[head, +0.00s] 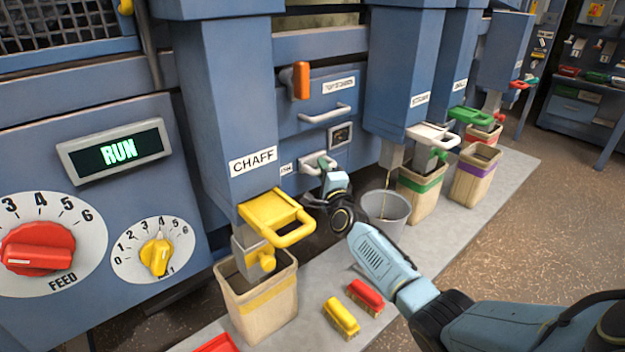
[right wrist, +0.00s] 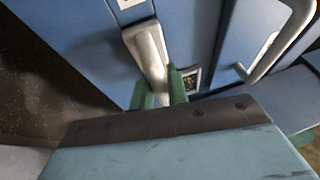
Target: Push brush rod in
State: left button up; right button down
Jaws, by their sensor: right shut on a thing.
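The brush rod's pale grey handle (head: 312,162) sits low on the blue machine front, right of the CHAFF spout. A small label (head: 286,169) beside it is too small to read surely. My right gripper (head: 324,165) is at this handle, with its green fingers shut on it. In the right wrist view the grey handle (right wrist: 148,48) runs between the two green fingertips (right wrist: 160,84) toward the panel. How far the rod stands out is hard to tell. My left gripper is not in view.
A drawer handle (head: 325,114) and an orange handle (head: 301,80) are above. The yellow CHAFF slide (head: 270,212) and its bin (head: 258,298) are left; a grey bucket (head: 386,212) is right. Yellow (head: 341,316) and red (head: 366,296) brushes lie on the floor slab below.

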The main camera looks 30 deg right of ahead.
jog(key=shift+w+r, duration=0.15)
jog(key=shift+r, duration=0.05)
jog(key=c, duration=1.7)
grip_release()
jog(key=shift+w, duration=0.1)
jog(key=o, duration=0.3)
jog(key=shift+w+f, duration=0.15)
jog(key=shift+o, duration=0.2)
